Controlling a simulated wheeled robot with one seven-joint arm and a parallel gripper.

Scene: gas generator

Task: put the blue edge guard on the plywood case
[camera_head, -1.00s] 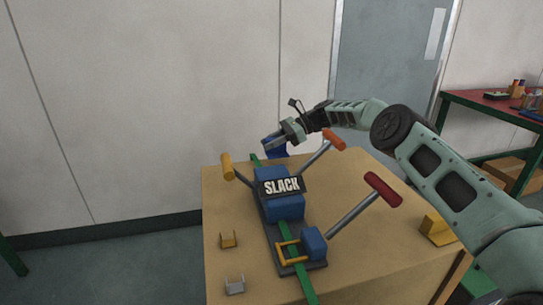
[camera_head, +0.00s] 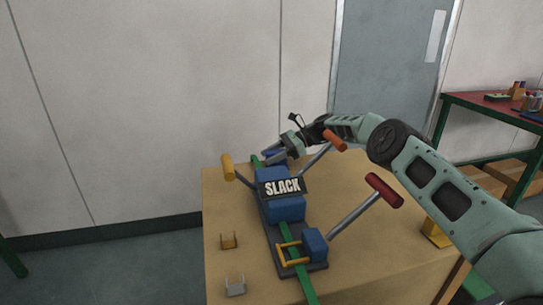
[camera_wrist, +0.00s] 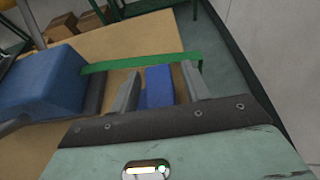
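The blue edge guard (camera_wrist: 158,88) is between my gripper's fingers in the wrist view, at the far edge of the plywood case beside the green strap (camera_wrist: 105,67). In the head view only a small part of it shows at the gripper. My gripper (camera_wrist: 158,92) is open around it, with a narrow gap on each side. In the head view my gripper (camera_head: 273,155) is low at the case's far left corner area. The plywood case (camera_head: 225,205) is a large tan box. I cannot tell whether the guard sits fully flat on its edge.
A blue strap tool (camera_head: 285,208) with a "SLACK" sign stands on the case, its handles sticking up close to my arm. A red-topped bench (camera_head: 490,100) stands behind.

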